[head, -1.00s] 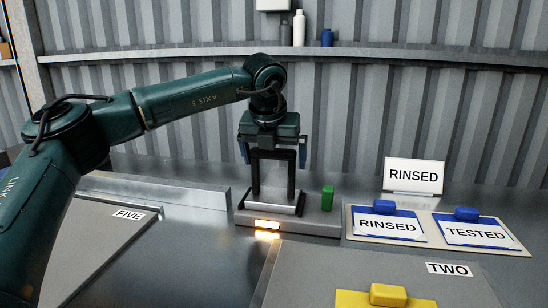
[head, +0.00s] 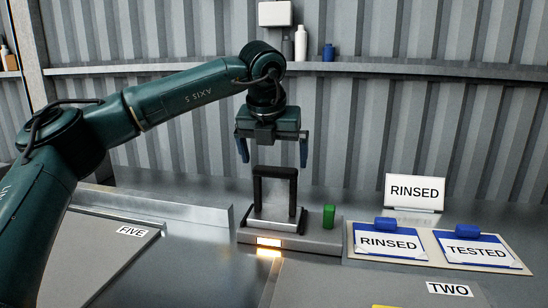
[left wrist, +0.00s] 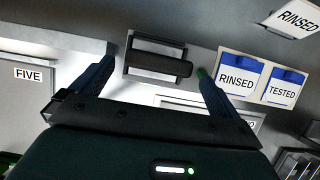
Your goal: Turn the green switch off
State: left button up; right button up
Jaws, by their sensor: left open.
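A green switch (head: 328,216), a small upright block, stands at the right end of a low grey base (head: 318,238). A black arch-shaped handle (head: 274,172) stands upright on the same base, left of the green switch. A lamp (head: 268,241) on the base's front glows warm white. My left gripper (head: 273,160) is open and empty just above the handle, its fingers to either side and apart from it. In the left wrist view the handle (left wrist: 158,64) lies between the fingers, and the green switch (left wrist: 202,73) is partly hidden by the right finger. My right gripper is out of view.
A board with RINSED (head: 388,243) and TESTED (head: 477,250) cards lies right of the base. A RINSED sign (head: 414,190) stands behind it. Panels marked FIVE (head: 131,231) and TWO (head: 449,289) lie nearer. A shelf (head: 400,69) runs along the corrugated wall.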

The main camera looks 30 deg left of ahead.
aim_at(330, 210)
jog(key=k+l, duration=0.2)
jog(key=k, duration=0.3)
jog(key=k+l, duration=0.2)
jog(key=k, duration=0.25)
